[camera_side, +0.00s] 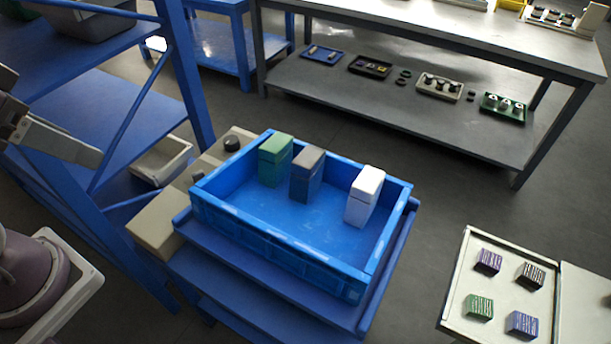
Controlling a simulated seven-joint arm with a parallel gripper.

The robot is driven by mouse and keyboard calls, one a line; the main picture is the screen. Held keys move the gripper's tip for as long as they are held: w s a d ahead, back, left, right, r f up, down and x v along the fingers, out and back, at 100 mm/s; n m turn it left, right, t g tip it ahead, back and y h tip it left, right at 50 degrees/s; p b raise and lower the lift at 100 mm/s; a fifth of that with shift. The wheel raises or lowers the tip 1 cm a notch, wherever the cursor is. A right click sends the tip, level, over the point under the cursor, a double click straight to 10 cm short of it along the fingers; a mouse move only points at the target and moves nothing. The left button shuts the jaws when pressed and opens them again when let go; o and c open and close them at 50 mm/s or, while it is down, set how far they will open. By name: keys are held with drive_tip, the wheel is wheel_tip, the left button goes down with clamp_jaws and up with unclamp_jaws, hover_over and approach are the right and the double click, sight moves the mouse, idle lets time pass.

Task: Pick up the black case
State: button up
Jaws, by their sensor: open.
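A small black case (531,275) with pale stripes lies at the back right of a white tray (455,290) at the right. Beside it lie a purple case (488,262), a green case (479,307) and a blue case (522,324), all apart from each other. A taller dark grey box (306,180) with a brownish top stands in the blue crate, between a green box (275,165) and a white box (364,200). Grey parts of my arm show at the left edge. I cannot make out my gripper's fingers there.
The open blue crate (285,262) sits on a blue stand, with clear floor inside at its front. A blue shelf rack (140,120) stands at the left. A grey bench (420,130) with several small trays is behind. A floor gap separates crate and white tray.

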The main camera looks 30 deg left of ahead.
drive_tip(key=shift+o, duration=0.9)
